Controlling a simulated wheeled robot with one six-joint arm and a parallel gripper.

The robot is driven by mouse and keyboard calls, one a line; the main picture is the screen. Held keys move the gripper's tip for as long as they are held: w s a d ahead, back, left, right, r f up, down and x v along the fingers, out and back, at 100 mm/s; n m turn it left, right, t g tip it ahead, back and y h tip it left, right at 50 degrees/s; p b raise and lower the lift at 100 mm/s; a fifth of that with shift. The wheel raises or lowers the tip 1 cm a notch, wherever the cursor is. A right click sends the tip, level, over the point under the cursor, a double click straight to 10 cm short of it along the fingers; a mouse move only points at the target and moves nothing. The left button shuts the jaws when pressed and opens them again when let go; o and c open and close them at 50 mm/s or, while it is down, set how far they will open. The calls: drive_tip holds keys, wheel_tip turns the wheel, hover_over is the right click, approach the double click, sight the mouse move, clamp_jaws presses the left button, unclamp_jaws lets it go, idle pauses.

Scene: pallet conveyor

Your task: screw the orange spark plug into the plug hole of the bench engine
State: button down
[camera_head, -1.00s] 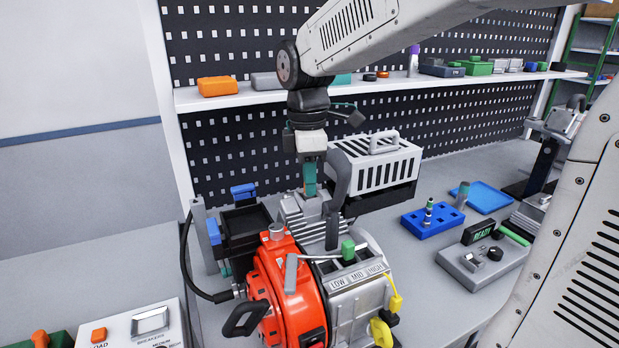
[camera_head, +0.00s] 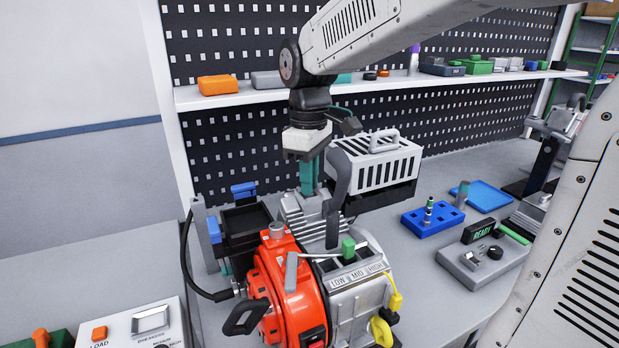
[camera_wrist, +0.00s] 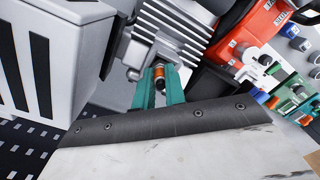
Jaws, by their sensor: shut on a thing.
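The bench engine (camera_head: 285,290) stands on the bench with a red housing and a grey finned cylinder (camera_head: 305,218). My gripper (camera_head: 309,192) points down just behind the finned cylinder in the head view. In the wrist view its teal fingers (camera_wrist: 160,82) are shut on the orange spark plug (camera_wrist: 158,75). The plug is at the engine's grey head, beside the fins. Its lower end and the plug hole are hidden, so I cannot tell how deep the plug sits. In the head view the plug is hidden.
A grey slotted box (camera_head: 375,165) stands close behind the engine. A dark bin (camera_head: 247,222) is to its left. A blue holder (camera_head: 432,220) and a blue tray (camera_head: 482,196) lie on the right. A shelf (camera_head: 420,82) runs behind my arm.

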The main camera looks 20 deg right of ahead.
drive_tip(key=shift+s+f+m, duration=0.15)
drive_tip(key=shift+f+m, duration=0.05)
drive_tip(key=shift+m, duration=0.1)
